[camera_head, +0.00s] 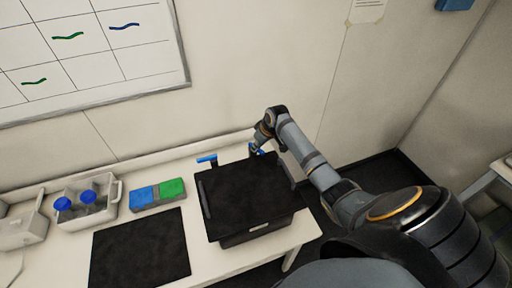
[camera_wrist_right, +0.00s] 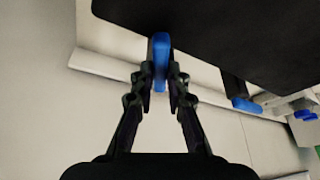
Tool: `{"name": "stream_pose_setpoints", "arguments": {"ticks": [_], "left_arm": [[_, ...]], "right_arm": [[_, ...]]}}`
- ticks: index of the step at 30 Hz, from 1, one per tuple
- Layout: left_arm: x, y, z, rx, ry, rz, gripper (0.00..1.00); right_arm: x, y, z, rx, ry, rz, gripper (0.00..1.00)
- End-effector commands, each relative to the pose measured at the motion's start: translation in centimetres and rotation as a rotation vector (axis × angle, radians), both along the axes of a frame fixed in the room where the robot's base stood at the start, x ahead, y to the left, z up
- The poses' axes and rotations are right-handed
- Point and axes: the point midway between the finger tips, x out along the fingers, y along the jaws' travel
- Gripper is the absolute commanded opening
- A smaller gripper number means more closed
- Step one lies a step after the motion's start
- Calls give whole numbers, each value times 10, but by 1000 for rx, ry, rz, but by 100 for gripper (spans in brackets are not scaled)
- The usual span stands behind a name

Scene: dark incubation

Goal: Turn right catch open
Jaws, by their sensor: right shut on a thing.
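A black box with a dark lid (camera_head: 245,195) stands on the white table. Two blue catches show at its back edge. The left catch (camera_head: 207,159) is free, and it also shows in the right wrist view (camera_wrist_right: 245,104). The right catch (camera_head: 254,150) is at my right gripper (camera_head: 257,147), partly hidden by it in the head view. In the right wrist view, my right gripper (camera_wrist_right: 160,82) has its fingers on both sides of the blue right catch (camera_wrist_right: 160,48) and is shut on it. My left gripper is not in view.
A black mat (camera_head: 140,250) lies left of the box. Blue and green blocks (camera_head: 158,194) and a tray (camera_head: 112,211) with blue-capped bottles stand on the table behind and left of it. The wall is close behind the box.

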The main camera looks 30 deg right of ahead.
Motion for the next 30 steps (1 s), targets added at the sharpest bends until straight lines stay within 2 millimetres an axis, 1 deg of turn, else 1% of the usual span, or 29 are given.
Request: {"name": "stream_pose_setpoints", "arguments": {"ticks": [5,11,21,30], "left_arm": [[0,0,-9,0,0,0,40],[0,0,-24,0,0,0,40],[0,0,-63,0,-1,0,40],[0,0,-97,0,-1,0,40]], "right_arm": [[3,-6,-1,-1,-2,165,0],[6,-11,-3,-2,-4,355,0],[13,-18,-4,-2,-6,675,0],[18,-21,-3,-2,-6,918,0]]}}
